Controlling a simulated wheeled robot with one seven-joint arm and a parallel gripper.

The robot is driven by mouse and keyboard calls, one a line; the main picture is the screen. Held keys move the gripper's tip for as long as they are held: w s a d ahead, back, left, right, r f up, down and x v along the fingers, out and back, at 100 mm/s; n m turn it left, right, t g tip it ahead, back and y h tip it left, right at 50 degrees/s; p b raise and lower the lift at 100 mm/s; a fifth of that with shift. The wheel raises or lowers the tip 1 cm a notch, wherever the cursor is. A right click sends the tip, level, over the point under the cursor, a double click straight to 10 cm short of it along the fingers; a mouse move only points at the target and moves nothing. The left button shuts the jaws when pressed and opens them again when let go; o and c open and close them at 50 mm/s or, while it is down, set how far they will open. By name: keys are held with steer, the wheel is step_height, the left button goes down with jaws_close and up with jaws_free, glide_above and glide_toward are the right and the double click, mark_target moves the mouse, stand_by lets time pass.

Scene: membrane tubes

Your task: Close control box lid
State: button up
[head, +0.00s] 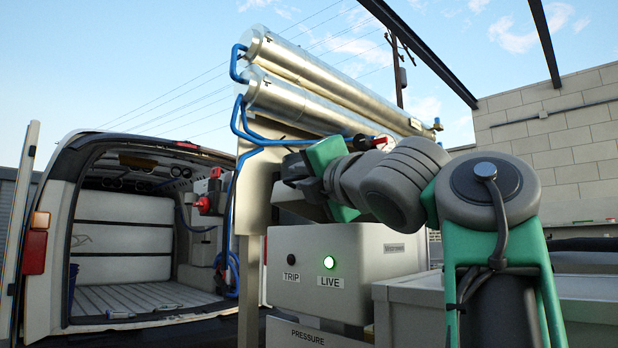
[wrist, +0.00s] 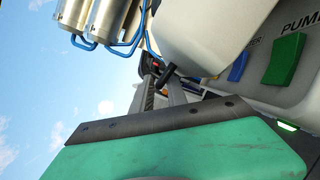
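The control box (head: 345,265) is a cream-grey box with a dark TRIP lamp and a lit green LIVE lamp, in the lower middle of the head view. In the wrist view its panel (wrist: 300,85) shows a green switch and a blue switch, uncovered. A rounded cream slab (wrist: 215,30), which looks like the raised lid, stands beside the switches. My gripper (wrist: 163,80) points toward a small dark peg at the slab's lower edge; whether they touch is unclear. In the head view my gripper is above the box, its fingers largely hidden. Its opening cannot be judged.
Two steel membrane tubes (head: 320,88) with blue hoses rise behind the box. An open van (head: 125,235) stands at left. A grey cabinet (head: 405,308) is right of the box, and a block wall (head: 560,140) stands behind at right.

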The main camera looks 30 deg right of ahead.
steer(key=v, duration=0.7)
steer(key=shift+s, duration=0.3)
